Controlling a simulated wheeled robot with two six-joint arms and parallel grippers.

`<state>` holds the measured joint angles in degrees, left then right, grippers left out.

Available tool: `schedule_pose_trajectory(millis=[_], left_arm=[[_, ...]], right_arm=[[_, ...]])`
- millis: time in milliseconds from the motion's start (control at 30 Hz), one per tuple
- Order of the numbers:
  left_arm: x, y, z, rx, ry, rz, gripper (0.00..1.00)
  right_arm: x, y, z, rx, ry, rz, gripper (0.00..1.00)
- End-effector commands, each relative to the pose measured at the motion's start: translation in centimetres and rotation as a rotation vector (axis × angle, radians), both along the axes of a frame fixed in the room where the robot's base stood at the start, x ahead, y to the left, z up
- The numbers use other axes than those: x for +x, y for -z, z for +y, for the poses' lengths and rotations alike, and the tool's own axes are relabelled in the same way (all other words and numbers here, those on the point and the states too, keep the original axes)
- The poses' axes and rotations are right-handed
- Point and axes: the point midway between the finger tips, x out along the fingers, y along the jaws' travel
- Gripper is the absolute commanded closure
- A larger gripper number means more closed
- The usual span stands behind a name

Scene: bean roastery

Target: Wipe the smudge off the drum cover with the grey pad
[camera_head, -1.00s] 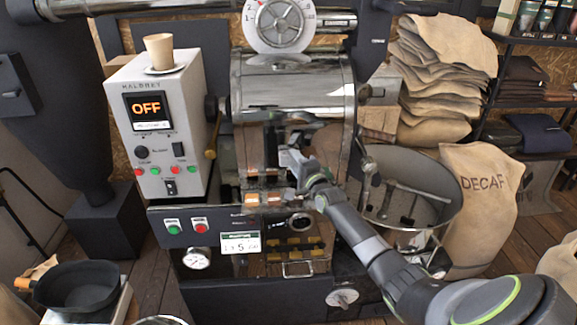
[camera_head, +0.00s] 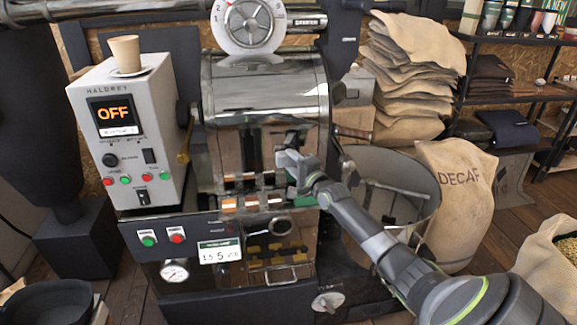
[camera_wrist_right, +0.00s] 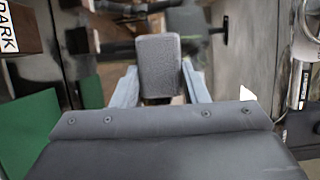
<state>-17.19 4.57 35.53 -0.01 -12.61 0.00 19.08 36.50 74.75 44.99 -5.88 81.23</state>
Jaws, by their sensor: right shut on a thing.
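The steel roaster drum (camera_head: 265,95) is shiny, with reflections across its curved cover and front. I cannot make out the smudge among the reflections. My right gripper (camera_head: 284,158) is in front of the drum's lower right part. In the right wrist view, the right gripper (camera_wrist_right: 158,90) is shut on the grey pad (camera_wrist_right: 158,62), a rounded block standing out between the two pale fingers. Whether the pad touches the metal I cannot tell. My left gripper is out of view.
The control box (camera_head: 132,135) reads OFF and carries a paper cup (camera_head: 125,52) on top. The round cooling bin (camera_head: 405,180) is right of the drum, beside the DECAF sack (camera_head: 455,205). A black pan (camera_head: 50,305) sits at the lower left.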

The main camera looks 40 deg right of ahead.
Motion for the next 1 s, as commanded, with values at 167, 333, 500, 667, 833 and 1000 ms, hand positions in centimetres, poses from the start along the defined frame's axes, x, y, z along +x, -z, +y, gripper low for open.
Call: schedule_pose_trajectory(millis=[167,333,500,667,833,1000], left_arm=[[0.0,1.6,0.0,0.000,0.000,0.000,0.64],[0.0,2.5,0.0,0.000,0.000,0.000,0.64],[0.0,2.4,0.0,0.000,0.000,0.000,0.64],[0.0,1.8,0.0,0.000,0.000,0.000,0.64],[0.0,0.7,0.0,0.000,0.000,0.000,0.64],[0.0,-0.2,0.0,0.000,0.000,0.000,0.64]], right_arm=[[-0.7,0.3,-1.6,-0.003,0.001,-0.001,0.78],[-1.2,0.2,-2.8,-0.003,0.001,-0.001,0.78],[-1.4,0.0,-3.0,-0.001,0.000,0.000,0.78],[-1.5,-0.1,-2.8,0.000,0.000,0.000,0.78],[-0.7,-0.3,-1.6,0.004,0.000,0.000,0.78],[0.0,-0.2,-0.3,0.003,0.000,0.000,0.78]])
